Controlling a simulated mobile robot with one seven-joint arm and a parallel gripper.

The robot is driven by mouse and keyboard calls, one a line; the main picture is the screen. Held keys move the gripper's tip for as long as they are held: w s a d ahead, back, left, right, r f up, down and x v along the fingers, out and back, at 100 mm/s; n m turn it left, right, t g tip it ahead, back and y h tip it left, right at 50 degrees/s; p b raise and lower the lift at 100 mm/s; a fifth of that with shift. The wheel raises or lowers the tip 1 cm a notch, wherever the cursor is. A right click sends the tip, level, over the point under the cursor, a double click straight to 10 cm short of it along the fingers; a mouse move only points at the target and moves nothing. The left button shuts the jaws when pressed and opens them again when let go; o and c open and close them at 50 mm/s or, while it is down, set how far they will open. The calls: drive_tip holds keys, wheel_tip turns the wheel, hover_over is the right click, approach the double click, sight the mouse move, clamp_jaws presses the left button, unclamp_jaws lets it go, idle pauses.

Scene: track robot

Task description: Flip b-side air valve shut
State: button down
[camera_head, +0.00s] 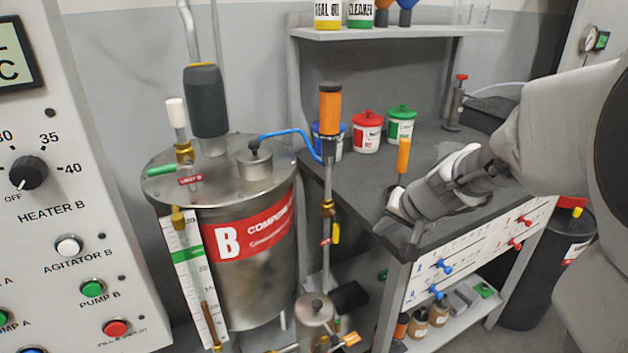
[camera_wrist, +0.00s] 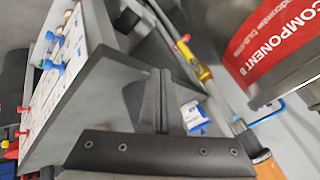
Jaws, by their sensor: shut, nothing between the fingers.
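No label that I can read says which valve is the b-side air valve. A small yellow lever (camera_head: 336,233) sits on the upright pipe right of tank B (camera_head: 265,285), below a brass fitting (camera_head: 328,208) and beside a red tag. That fitting also shows in the wrist view (camera_wrist: 205,73). The bench's white front panel has blue valve handles (camera_head: 443,265) and red valve handles (camera_head: 523,222); blue ones (camera_wrist: 55,65) show at left in the wrist view. My gripper (camera_head: 412,238) is shut and empty over the bench's front left corner, apart from the pipe lever. Its fingers (camera_wrist: 163,78) point ahead together.
The bench top (camera_head: 460,150) holds a red-lidded jar (camera_head: 367,132), a green-lidded jar (camera_head: 401,124) and an orange-handled tool (camera_head: 403,157) near my gripper. A blue hose (camera_head: 285,134) runs from the tank lid to the pipe. A control cabinet (camera_head: 75,190) stands left. Bottles fill the lower shelf.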

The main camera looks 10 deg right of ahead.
sight(336, 230)
drive_tip(key=w+a+f+b, duration=0.2)
drive_tip(key=w+a+f, duration=0.3)
drive_tip(key=w+f, duration=0.3)
drive_tip(key=shift+b, duration=0.35)
